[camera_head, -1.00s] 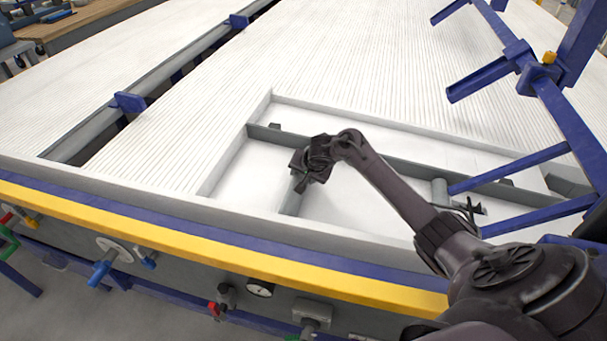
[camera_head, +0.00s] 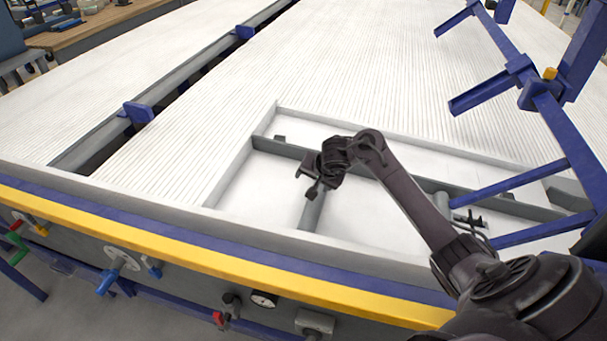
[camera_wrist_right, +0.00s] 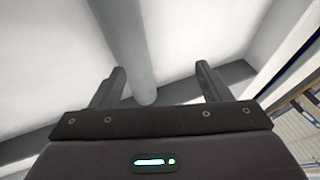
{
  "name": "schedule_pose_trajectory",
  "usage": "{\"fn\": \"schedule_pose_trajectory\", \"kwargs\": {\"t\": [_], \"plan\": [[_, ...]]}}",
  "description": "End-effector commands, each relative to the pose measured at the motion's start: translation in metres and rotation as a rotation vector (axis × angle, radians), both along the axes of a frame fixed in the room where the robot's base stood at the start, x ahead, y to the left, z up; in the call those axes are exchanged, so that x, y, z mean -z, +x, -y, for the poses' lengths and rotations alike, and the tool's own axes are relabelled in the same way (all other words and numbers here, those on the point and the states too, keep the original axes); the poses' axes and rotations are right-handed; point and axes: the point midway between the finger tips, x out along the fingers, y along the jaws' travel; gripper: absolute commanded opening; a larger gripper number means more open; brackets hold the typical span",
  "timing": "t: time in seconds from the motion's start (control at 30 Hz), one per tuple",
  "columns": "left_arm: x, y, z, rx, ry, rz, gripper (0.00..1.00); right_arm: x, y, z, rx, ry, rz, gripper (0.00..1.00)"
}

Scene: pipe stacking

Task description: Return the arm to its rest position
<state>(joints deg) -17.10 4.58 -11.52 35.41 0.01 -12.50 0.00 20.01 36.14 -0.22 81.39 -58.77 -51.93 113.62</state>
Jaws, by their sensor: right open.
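My right gripper (camera_head: 312,188) is over the white recessed bay in the table, beside a short grey pipe (camera_head: 312,212). In the right wrist view, my right gripper (camera_wrist_right: 160,88) has its two dark fingers spread wide, with nothing held. The grey pipe (camera_wrist_right: 125,45) shows beyond and between the fingers, and I cannot tell its distance from them. My right arm reaches in from the lower right. My left gripper is not in view.
The bay has a pale raised rim (camera_head: 232,170) and a grey crossbar (camera_head: 285,148). Blue frame arms (camera_head: 510,180) stand close at the right. A second grey pipe (camera_head: 441,203) is near my forearm. A yellow edge strip (camera_head: 220,262) runs along the table's front. The ribbed white surface is clear.

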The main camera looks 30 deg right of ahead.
Motion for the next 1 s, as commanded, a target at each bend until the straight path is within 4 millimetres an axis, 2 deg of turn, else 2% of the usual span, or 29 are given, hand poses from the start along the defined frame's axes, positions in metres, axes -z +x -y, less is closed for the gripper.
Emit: {"fn": "schedule_pose_trajectory", "kwargs": {"t": [0.27, 0.67, 1.0], "plan": [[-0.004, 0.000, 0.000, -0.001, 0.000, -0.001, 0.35, -0.007, -0.003, 0.000, 0.000, -0.001, -0.001, 0.70], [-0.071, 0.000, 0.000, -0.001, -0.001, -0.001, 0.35, -0.073, -0.003, 0.000, -0.001, -0.001, 0.000, 0.70], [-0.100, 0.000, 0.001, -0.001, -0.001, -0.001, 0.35, -0.102, -0.003, 0.000, 0.000, -0.001, -0.001, 0.70]]}}
